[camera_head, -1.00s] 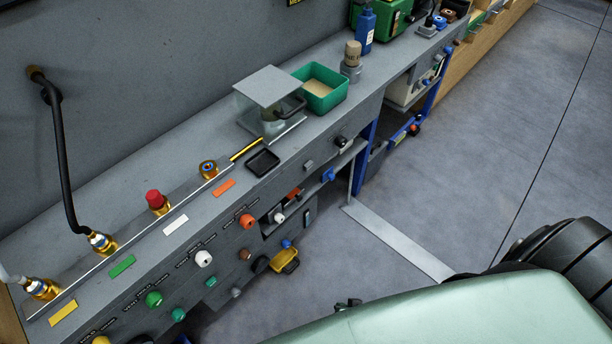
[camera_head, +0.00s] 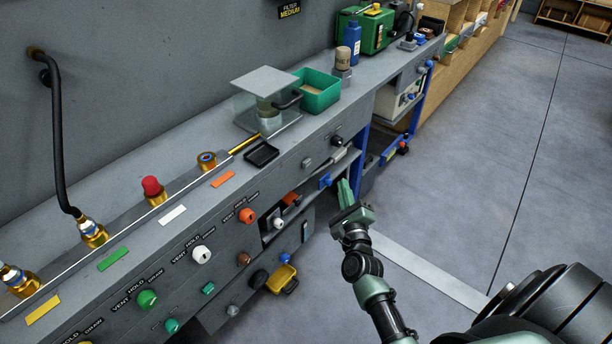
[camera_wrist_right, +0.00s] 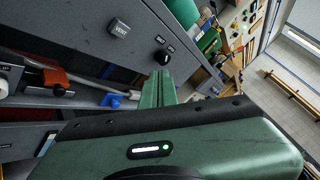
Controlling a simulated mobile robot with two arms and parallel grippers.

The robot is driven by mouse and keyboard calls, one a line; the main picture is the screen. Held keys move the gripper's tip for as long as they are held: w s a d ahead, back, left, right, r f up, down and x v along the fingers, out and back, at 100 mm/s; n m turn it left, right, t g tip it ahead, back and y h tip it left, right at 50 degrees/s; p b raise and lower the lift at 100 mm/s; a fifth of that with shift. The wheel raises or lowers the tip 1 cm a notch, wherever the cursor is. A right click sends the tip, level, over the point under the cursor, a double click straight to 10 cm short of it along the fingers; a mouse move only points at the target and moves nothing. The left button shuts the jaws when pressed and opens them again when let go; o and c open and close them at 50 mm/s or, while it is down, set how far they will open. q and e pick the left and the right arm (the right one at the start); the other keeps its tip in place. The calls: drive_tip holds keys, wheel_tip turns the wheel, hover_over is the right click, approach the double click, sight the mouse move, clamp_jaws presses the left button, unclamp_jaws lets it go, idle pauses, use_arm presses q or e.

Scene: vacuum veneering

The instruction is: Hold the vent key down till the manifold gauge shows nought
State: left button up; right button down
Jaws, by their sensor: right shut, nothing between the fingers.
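The vent key is a small grey square key on the bench's front panel (camera_head: 307,162). In the right wrist view the key (camera_wrist_right: 118,28) is marked VENT and sits upper left of my fingers. My right gripper (camera_head: 346,186) is shut and empty, in front of the bench, right of and below the key in the head view. Its green fingers (camera_wrist_right: 158,82) point toward the panel, apart from the key. A black knob (camera_wrist_right: 162,58) lies just beyond the fingertips in the wrist view. I cannot make out a gauge face. My left gripper is out of view.
White (camera_head: 202,255), orange (camera_head: 247,216) and green (camera_head: 147,299) knobs line the panel. A black tray (camera_head: 262,154), a clear-sided box with a grey lid (camera_head: 264,83) and a green bin (camera_head: 318,92) stand on the bench. The floor (camera_head: 475,190) to the right is open.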

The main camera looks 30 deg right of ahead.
sight(307, 164)
drive_tip(key=shift+d+r+m, duration=0.15)
drive_tip(key=shift+r+m, duration=0.1)
drive_tip(key=shift+m, duration=0.05)
